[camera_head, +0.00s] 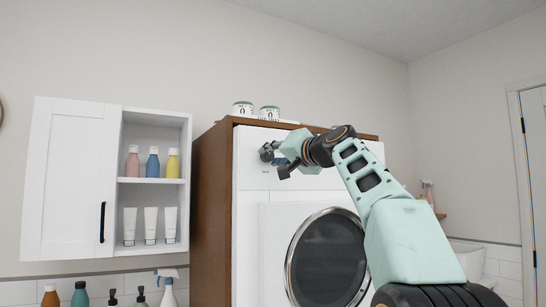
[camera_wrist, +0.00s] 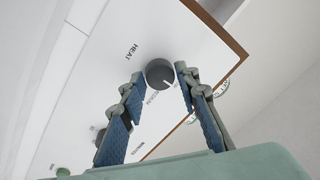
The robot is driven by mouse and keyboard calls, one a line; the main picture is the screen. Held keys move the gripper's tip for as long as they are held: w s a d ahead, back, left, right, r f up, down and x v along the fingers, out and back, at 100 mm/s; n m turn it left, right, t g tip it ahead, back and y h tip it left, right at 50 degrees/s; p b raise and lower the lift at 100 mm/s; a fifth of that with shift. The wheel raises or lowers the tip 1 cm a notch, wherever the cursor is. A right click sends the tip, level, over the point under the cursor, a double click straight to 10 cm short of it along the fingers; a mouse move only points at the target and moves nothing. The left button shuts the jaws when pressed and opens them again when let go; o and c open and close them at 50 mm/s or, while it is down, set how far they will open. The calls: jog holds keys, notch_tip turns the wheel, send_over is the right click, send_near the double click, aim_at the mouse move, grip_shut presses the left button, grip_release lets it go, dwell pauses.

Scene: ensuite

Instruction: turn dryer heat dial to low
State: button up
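The heat dial (camera_wrist: 160,73) is a round dark grey knob on the white dryer panel (camera_wrist: 110,45) in the wrist view. The word HEAT is printed beside it. A light mark on its rim faces a partly readable label that seems to say MEDIUM. My gripper (camera_wrist: 158,80) is open, with one finger on each side of the dial; I cannot tell whether they touch it. In the head view my gripper (camera_head: 275,162) is at the upper left of the dryer (camera_head: 250,220), where the heat dial cannot be made out.
A wooden surround (camera_head: 211,200) encloses the dryer, and jars (camera_head: 243,109) stand on top. A white wall cabinet (camera_head: 68,180) with bottles and tubes hangs to the left. Another knob (camera_wrist: 99,136) is partly hidden behind my left finger in the wrist view.

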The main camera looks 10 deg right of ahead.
jog(key=shift+o, duration=1.2)
jog(key=v, duration=1.2)
jog(key=shift+f, duration=0.15)
